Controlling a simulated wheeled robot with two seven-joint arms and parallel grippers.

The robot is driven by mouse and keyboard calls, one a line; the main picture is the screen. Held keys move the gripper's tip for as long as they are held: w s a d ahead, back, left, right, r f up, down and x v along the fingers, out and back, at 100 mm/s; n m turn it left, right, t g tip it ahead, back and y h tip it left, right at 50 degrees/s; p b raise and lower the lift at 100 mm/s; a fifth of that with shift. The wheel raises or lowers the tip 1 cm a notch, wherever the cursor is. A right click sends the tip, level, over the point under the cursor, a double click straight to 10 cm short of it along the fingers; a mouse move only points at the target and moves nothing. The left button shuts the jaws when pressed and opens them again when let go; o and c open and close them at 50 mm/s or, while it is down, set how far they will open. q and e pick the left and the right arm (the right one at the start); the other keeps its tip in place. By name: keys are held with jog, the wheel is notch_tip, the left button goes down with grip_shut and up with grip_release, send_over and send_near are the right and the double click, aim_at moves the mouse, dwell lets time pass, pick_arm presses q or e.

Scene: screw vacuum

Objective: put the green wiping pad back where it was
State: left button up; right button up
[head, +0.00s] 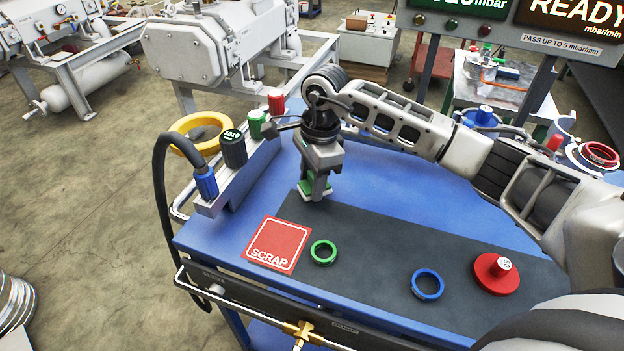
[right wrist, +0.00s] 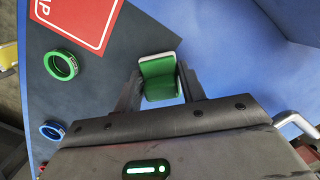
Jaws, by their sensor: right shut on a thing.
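The green wiping pad (right wrist: 159,78), with a pale edge, sits between the fingers of my right gripper (right wrist: 163,88) in the right wrist view. In the head view my right gripper (head: 317,188) points down over the far left edge of the dark mat, and a strip of the green pad (head: 309,187) shows between its fingers. The gripper is shut on the pad. Whether the pad touches the surface below is hard to tell. My left gripper is not in view.
On the dark mat (head: 370,235) lie a red SCRAP square (head: 277,245), a green ring (head: 323,252), a blue ring (head: 427,285) and a red disc (head: 496,274). A manifold with coloured knobs (head: 233,149) stands at the bench's left edge.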

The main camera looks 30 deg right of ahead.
jog(key=shift+f, duration=0.7)
jog(key=o, duration=0.9)
jog(key=shift+r, duration=0.15)
jog(key=r, duration=0.4)
jog(key=d+r, duration=0.1)
jog(key=r, duration=0.3)
jog(key=r+b, duration=0.1)
jog(key=r, duration=0.3)
jog(key=shift+d, duration=0.25)
